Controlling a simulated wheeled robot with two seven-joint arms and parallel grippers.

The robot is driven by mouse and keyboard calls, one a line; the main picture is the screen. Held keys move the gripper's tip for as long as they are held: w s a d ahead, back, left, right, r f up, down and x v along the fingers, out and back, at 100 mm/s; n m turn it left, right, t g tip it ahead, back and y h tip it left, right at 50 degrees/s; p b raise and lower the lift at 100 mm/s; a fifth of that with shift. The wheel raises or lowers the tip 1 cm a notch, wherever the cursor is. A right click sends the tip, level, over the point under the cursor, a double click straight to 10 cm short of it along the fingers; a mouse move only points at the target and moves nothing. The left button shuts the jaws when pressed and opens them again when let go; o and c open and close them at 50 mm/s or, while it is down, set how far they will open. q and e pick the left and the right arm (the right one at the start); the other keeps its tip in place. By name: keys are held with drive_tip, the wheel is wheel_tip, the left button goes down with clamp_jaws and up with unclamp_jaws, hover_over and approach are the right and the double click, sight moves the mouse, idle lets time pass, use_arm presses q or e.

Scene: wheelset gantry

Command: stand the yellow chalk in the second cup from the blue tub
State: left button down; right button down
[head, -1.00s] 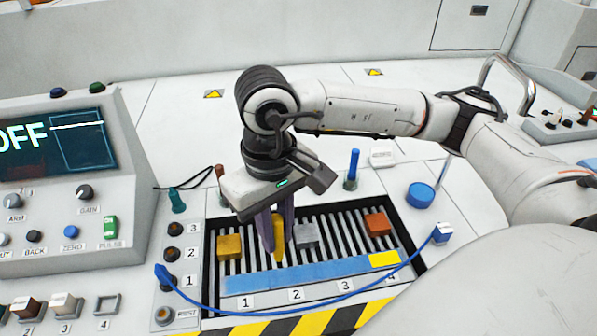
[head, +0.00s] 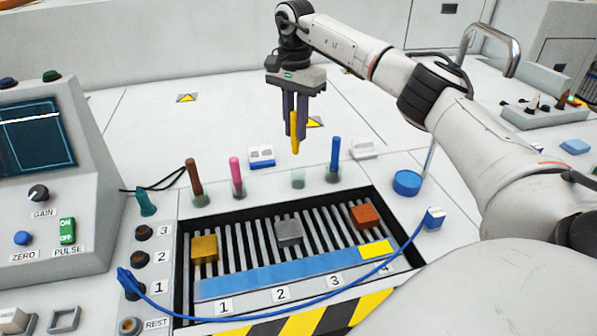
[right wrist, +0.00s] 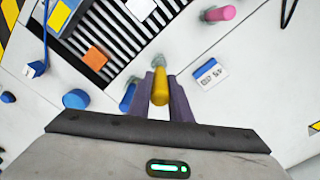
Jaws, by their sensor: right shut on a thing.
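My right gripper (head: 296,118) is shut on the yellow chalk (head: 295,135), which points down and hangs above the panel behind the grille. The chalk and fingers also show in the right wrist view (right wrist: 160,88). The blue tub (head: 407,183) stands at the right. From it leftward come a cup with a blue chalk (head: 335,155), then an empty clear cup (head: 298,180), then cups with a pink chalk (head: 236,175) and a brown chalk (head: 194,175). The yellow chalk is above and apart from the empty cup. My left gripper is not in view.
A slotted grille (head: 258,238) in front holds yellow, grey and orange blocks. A blue cable (head: 300,305) arcs across its front. White-and-blue (head: 261,157) and white (head: 365,149) labelled blocks stand behind the cups. A control console (head: 50,190) is at the left.

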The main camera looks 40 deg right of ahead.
drive_tip(key=shift+d+f, duration=0.25)
drive_tip(key=shift+d, duration=0.15)
drive_tip(key=shift+m, duration=0.3)
wheel_tip(320, 180, down, 10)
drive_tip(key=shift+d+r, duration=0.1)
drive_tip(key=shift+r, duration=0.1)
drive_tip(key=shift+f, duration=0.15)
drive_tip(key=c, duration=1.6)
unclamp_jaws()
wheel_tip(320, 180, up, 12)
drive_tip(key=shift+r, duration=0.2)
